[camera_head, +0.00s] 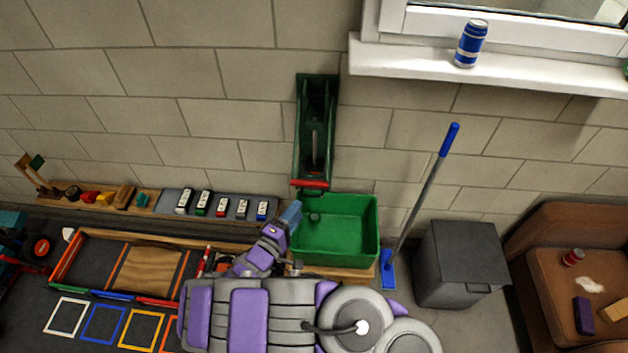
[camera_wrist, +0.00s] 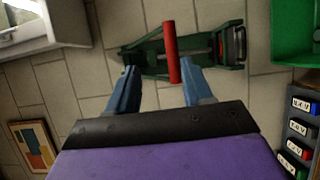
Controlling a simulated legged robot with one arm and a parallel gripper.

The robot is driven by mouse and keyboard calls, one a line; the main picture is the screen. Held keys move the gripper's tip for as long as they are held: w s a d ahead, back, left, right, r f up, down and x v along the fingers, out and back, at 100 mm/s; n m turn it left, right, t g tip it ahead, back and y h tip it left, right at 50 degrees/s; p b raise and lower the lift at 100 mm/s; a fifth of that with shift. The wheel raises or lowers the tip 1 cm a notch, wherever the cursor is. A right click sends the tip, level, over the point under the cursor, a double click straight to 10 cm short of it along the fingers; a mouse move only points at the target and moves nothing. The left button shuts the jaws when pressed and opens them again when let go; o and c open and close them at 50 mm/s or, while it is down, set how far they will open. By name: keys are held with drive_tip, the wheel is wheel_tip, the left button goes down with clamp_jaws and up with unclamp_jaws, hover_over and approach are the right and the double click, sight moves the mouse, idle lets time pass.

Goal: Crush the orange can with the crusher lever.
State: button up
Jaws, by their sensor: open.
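The crusher (camera_head: 302,135) is a tall green frame fixed to the block wall, and it also shows lying sideways in the wrist view (camera_wrist: 150,60). Its lever ends in a red crossbar handle (camera_head: 310,184). In the wrist view the red handle (camera_wrist: 172,50) stands ahead of my gripper, its near end between the fingertips, closer to the right one. My gripper (camera_wrist: 160,78) is open with blue fingers apart and nothing gripped. In the head view my gripper (camera_head: 291,214) is just below the handle. A small reddish-orange patch shows in the crusher's end; I cannot tell if it is the can.
A green bin (camera_head: 350,257) stands under the crusher. A blue can (camera_head: 470,45) is on the windowsill. A red can (camera_head: 572,257) lies on the brown couch (camera_head: 545,240). A blue-handled mop (camera_head: 425,195) and a grey box (camera_head: 460,258) stand at right. Labelled blocks line the left shelf.

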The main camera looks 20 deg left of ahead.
drive_tip(key=w+d+f+y+b, duration=0.1)
drive_tip(key=w+f+b, duration=0.1)
drive_tip(key=w, duration=1.3)
drive_tip(key=shift+w+n+b, duration=0.35)
drive_tip(key=shift+n+b, duration=0.05)
drive_tip(key=shift+b, duration=0.5)
drive_tip(key=shift+f, duration=0.1)
clamp_jaws()
